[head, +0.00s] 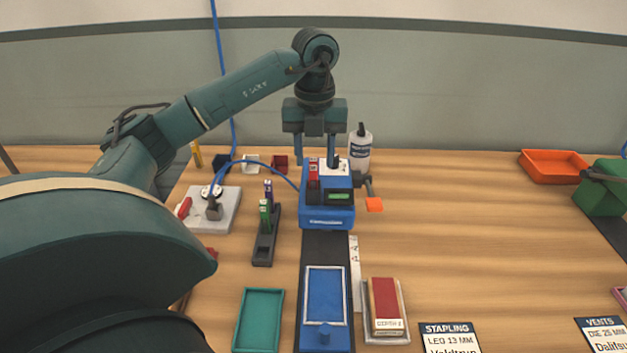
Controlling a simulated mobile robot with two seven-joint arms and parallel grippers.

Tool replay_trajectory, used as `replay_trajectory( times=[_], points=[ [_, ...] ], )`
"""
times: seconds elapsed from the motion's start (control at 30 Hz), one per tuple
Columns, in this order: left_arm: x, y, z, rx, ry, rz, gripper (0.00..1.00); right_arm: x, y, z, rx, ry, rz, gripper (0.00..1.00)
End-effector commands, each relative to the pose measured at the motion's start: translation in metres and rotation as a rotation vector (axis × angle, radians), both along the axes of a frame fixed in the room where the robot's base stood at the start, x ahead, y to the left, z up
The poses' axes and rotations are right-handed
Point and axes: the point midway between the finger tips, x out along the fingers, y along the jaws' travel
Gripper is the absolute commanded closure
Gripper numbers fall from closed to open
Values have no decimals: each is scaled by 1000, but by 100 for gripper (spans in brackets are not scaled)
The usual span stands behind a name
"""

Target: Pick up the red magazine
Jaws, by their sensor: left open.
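A narrow upright red piece (313,171) with a pale marking, which looks like the red magazine, stands at the top left of a blue machine (327,217). Its lower part is hidden by the machine. My left gripper (317,160) points down over the machine. Its two blue fingers are apart, one to each side of the red piece's line, and I see nothing held. I cannot tell whether a finger touches it. A black rack (264,250) to the left holds a purple magazine (268,190) and a green magazine (264,211). My right gripper is out of view.
A white bottle (360,152) stands close behind the machine, and an orange flag (374,205) sticks out at its right. A blue hose (262,164) runs from its left side. A teal tray (259,320) and a red block (384,298) lie in front. The table's right middle is clear.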

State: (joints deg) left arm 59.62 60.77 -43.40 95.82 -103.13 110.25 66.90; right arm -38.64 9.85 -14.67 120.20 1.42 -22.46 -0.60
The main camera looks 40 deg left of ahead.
Motion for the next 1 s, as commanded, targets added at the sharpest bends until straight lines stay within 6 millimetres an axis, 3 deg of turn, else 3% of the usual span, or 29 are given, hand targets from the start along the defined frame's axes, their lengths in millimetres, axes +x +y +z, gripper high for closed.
replay_trajectory(
  times=[0.3,0.6,1.0],
  points=[
    [-1,4,-44,0,4,0,58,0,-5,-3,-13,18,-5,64],
    [0,4,-48,1,1,0,59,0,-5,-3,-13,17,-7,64],
    [0,4,-47,0,1,0,92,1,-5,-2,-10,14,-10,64]
  ],
)
